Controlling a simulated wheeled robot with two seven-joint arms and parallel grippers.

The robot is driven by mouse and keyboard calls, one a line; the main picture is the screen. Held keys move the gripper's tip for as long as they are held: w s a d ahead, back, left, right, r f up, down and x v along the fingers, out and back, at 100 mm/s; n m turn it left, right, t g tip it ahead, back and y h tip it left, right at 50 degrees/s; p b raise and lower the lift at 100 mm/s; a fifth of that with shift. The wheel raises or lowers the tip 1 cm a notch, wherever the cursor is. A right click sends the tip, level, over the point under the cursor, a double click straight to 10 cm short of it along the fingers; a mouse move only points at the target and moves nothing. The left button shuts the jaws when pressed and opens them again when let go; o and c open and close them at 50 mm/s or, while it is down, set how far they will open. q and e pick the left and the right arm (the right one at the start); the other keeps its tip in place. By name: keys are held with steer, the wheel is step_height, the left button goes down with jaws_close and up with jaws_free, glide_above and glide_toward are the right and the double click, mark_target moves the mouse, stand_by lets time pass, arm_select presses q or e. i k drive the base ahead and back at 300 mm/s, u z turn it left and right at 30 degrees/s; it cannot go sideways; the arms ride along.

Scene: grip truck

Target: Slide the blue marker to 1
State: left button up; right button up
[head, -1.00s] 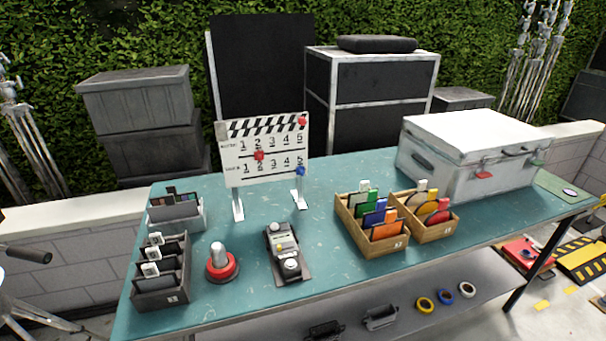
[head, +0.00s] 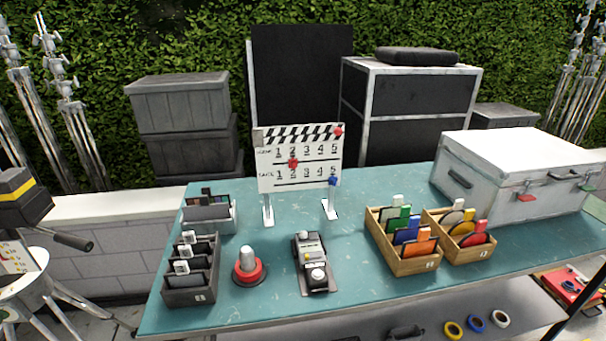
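The blue marker (head: 333,181) sits at the right end of the lower number row on the white clapperboard (head: 266,183), by the 5. A red marker (head: 293,163) sits on the upper row near the 2. Another red piece (head: 338,131) is at the top right corner of the board. The board stands upright on two white feet on the teal table (head: 330,280). Neither of my grippers shows in the head view.
In front of the board are a grey divided box (head: 190,291), a red-based knob (head: 249,268) and a grey device (head: 313,262). Wooden card boxes (head: 404,264) and a white case (head: 500,155) stand to the right. The table is clear just before the board.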

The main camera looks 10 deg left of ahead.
mark_target(332, 181)
steer(key=u, duration=1.35)
steer(key=k, duration=0.4)
steer(key=z, duration=0.15)
